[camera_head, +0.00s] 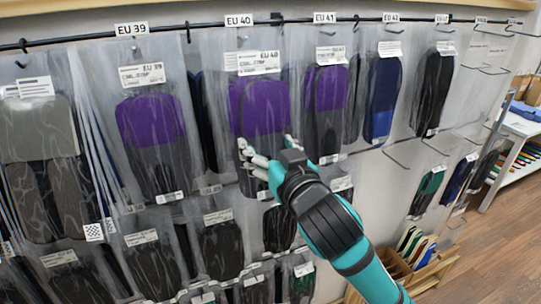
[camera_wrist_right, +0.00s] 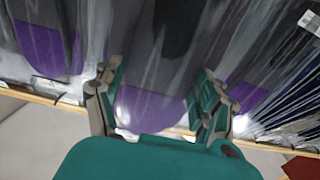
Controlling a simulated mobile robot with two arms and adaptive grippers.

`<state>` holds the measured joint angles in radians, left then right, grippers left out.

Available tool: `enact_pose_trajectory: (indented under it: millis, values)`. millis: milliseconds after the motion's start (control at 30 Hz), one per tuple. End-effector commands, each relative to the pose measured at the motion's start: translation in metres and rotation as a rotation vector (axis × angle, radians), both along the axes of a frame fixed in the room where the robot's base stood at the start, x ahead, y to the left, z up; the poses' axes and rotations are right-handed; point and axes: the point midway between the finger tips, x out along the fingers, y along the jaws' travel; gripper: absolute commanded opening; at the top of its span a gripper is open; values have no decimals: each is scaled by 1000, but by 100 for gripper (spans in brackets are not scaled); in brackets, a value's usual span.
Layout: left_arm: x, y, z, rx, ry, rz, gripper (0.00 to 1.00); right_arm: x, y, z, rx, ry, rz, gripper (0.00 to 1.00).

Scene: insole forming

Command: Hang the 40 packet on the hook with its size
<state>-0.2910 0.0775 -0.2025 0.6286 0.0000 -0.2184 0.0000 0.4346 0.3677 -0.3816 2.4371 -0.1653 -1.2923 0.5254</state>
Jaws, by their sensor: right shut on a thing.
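The EU 40 packet (camera_head: 262,98) is a clear bag with a purple and dark grey insole pair and a white label at its top. It is upright in front of the rail, below the EU 40 sign (camera_head: 239,24). My right gripper (camera_head: 266,155) is shut on the lower part of this packet. In the right wrist view the packet (camera_wrist_right: 150,105) lies between the two fingers of the right gripper (camera_wrist_right: 158,105). Whether the packet's top is on the hook is not clear, as the clear film hides it. My left gripper is not in view.
Close neighbours are the EU 39 packet (camera_head: 152,120) on the left and the packet under the EU 41 sign (camera_head: 326,95) on the right. A lower row of packets (camera_head: 222,245) hangs below. Bare hooks (camera_head: 490,68) show at the right; wooden bins (camera_head: 405,270) stand low.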

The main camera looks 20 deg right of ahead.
Motion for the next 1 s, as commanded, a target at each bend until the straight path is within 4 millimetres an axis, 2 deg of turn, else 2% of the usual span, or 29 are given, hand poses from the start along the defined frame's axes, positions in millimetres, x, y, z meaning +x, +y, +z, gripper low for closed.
enact_pose_trajectory:
  millis: [133, 500, 1000]
  values:
    - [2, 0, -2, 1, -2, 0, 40, 8, 0, 0, -1, -2, 0, 38]
    - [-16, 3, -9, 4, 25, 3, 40, 26, 1, -2, 0, -1, 0, 38]
    - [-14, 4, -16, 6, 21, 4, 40, 51, 1, -4, -1, -1, -1, 38]
